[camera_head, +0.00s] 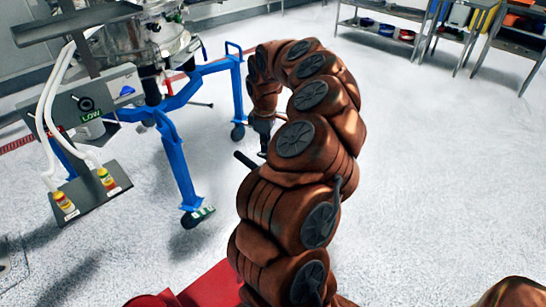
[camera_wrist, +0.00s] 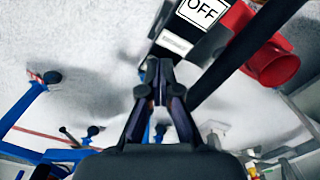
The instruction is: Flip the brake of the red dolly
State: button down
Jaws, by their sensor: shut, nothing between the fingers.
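My gripper (camera_wrist: 160,72) is shut and empty in the wrist view, its fingertips together. In the head view my gripper (camera_head: 263,145) hangs over the floor, right of the blue frame. Red surfaces (camera_head: 212,289) show at the bottom edge of the head view; they may be the red dolly, mostly cut off or behind my arm. In the wrist view a red rounded part (camera_wrist: 272,65) is at upper right. Near it, a dark plate (camera_wrist: 163,55) bears a white OFF label (camera_wrist: 203,12), just beyond the fingertips. I cannot tell whether they touch.
The blue wheeled frame (camera_head: 180,165) carries metal equipment at left; one caster has a green-labelled pedal (camera_head: 198,216). A grey control box (camera_head: 92,103) with a LOW label is mounted there. A dark bar (camera_wrist: 240,52) crosses near my gripper. Shelving stands at back right; floor at right is clear.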

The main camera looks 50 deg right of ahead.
notch_tip(320, 180, up, 7)
jog(key=p, duration=0.2)
jog(key=shift+p, duration=0.35)
dwell(0.5)
dwell(0.5)
jog(key=w+a+r+n+p, duration=0.1)
jog(key=a+r+p, duration=0.1)
jog(key=a+r, duration=0.5)
jog(key=w+a+r+p, duration=0.15)
jog(key=a+r, duration=0.25)
jog(key=a, duration=0.5)
jog(key=s+a+r+p, duration=0.1)
jog(key=s+a+r, duration=0.15)
jog(key=a, duration=0.35)
jog(key=s+a+r+p, duration=0.2)
jog(key=s+a, duration=0.2)
jog(key=a, duration=0.2)
jog(key=s+a+m+g+p, duration=0.1)
jog(key=s+a+m+p, duration=0.1)
jog(key=s, duration=0.8)
jog(key=s+a+m+p, duration=0.2)
jog(key=s+a, duration=0.4)
jog(key=s, duration=0.3)
jog(key=shift+s+r+m+g+p, duration=0.25)
jog(key=shift+s+m+g+p, duration=0.15)
jog(key=shift+m, duration=0.5)
